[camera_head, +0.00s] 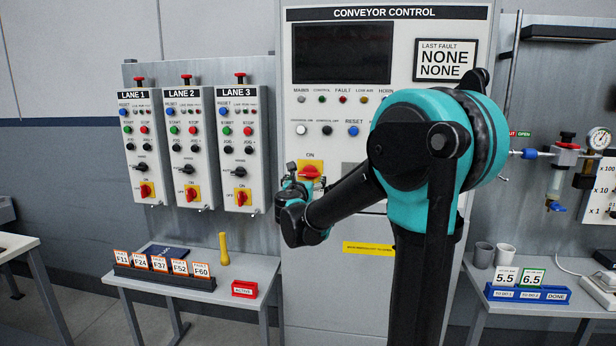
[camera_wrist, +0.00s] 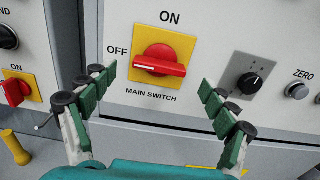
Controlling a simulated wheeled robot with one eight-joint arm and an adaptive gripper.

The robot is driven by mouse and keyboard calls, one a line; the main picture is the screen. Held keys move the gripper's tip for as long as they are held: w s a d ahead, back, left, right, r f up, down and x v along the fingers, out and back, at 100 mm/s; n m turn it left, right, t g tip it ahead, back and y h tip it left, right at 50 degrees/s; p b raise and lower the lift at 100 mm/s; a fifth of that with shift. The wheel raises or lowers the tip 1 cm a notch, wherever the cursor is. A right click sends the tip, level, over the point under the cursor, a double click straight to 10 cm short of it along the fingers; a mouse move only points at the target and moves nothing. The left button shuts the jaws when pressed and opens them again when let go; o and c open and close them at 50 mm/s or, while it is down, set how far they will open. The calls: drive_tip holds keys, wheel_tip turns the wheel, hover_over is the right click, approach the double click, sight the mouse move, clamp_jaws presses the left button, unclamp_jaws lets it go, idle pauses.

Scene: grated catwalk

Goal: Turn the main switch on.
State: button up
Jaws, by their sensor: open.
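The main switch (camera_wrist: 160,62) is a red rotary knob on a yellow plate, with ON above it, OFF at its left and MAIN SWITCH below. Its handle lies nearly level, its left end toward OFF. In the head view the main switch (camera_head: 311,173) is on the conveyor control panel, partly behind my gripper. My gripper (camera_wrist: 155,84) is open and empty, its green-padded fingers at the lower left and lower right of the switch. It appears apart from the knob. In the head view my gripper (camera_head: 291,184) is just left of and below the switch.
A black dial (camera_wrist: 247,83) and a ZERO button (camera_wrist: 298,90) are right of the switch. The lane boxes (camera_head: 188,145) with similar red switches hang at the left. A table (camera_head: 190,290) with fault cards and a yellow cylinder (camera_head: 223,249) stands below them.

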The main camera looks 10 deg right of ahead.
sight(308, 175)
drive_tip(key=shift+x, duration=2.1)
drive_tip(key=c, duration=1.2)
drive_tip(key=shift+o, duration=0.2)
